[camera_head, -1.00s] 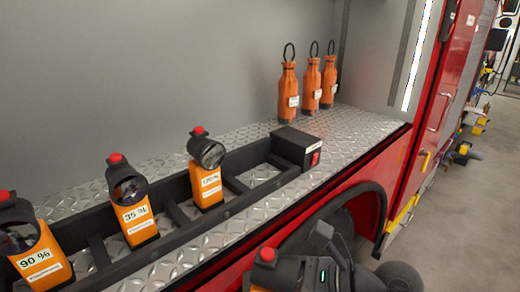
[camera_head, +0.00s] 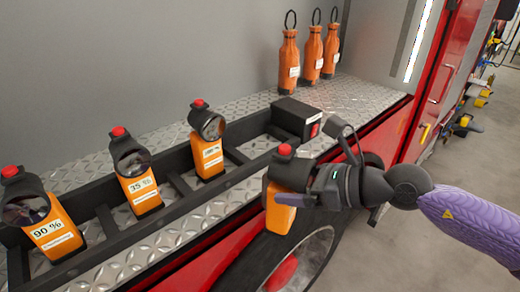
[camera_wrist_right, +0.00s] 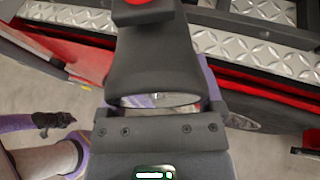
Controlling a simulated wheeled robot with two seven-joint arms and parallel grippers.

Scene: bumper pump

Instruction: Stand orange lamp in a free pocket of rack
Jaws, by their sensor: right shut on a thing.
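My right gripper (camera_head: 312,190) is shut on an orange lamp (camera_head: 280,213) with a black head and a red button. It holds the lamp upright in front of the shelf edge, at the near side of the rack. In the right wrist view the lamp's black head (camera_wrist_right: 157,55) fills the middle, between the fingers. The black rack (camera_head: 152,243) lies along the shelf. Three orange lamps stand in its pockets: one marked 90 % (camera_head: 52,235), one marked 35 % (camera_head: 142,190) and one farther right (camera_head: 212,158). Right of that last lamp a pocket (camera_head: 258,147) is empty.
A black box with a red switch (camera_head: 297,118) sits at the rack's far end. Several orange bottles with black loops (camera_head: 289,62) stand behind it. The red truck side and a wheel (camera_head: 290,265) are below the shelf edge.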

